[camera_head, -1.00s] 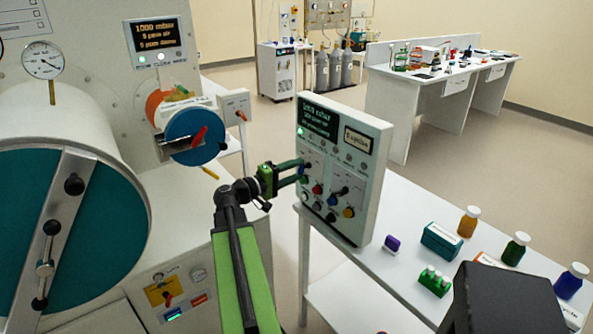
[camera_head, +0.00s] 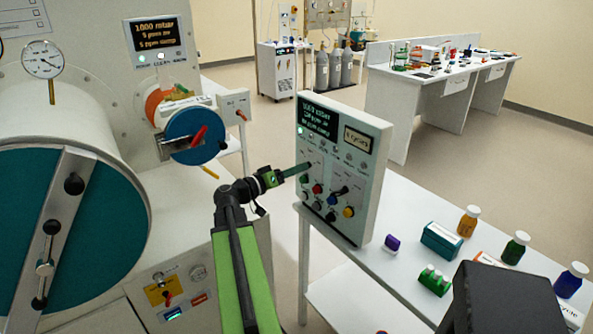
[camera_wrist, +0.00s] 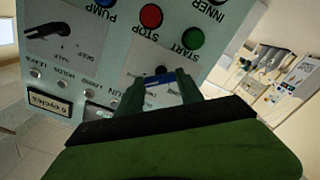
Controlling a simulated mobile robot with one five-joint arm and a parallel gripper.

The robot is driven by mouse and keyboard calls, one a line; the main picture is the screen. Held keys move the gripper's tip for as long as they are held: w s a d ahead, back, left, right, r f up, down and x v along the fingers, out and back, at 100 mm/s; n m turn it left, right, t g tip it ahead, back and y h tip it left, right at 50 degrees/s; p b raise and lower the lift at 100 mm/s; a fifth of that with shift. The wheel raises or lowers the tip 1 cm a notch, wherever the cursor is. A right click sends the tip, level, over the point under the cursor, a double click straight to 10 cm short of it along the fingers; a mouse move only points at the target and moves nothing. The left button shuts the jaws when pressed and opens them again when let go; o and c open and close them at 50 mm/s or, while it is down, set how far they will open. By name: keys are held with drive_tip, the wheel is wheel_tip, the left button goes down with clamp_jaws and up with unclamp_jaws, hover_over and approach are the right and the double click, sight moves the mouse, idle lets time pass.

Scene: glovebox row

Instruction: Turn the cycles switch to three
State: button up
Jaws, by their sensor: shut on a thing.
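The control box (camera_head: 362,190) stands upright on the white bench, with its panel of knobs and buttons facing left. My gripper (camera_head: 307,167) reaches its upper left knob area from the left. In the wrist view the panel (camera_wrist: 190,15) is upside down. There my gripper (camera_wrist: 162,88) is shut on the cycles switch (camera_wrist: 161,71), which lies between the two fingers and is mostly hidden by them. The position the switch points to cannot be read. The cycles display (camera_wrist: 50,103) is lit on the panel; its number is too blurred to be sure of.
Red (camera_wrist: 150,16) and green (camera_wrist: 193,39) buttons and another black switch (camera_wrist: 66,29) are close to my fingers. The large chamber (camera_head: 70,220) is at left.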

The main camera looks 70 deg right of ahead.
drive_tip(key=shift+s+m, duration=0.1)
drive_tip(key=shift+m, duration=0.3)
drive_tip(key=o, duration=1.4)
drive_tip(key=v, duration=1.2)
drive_tip(key=shift+a, duration=0.1)
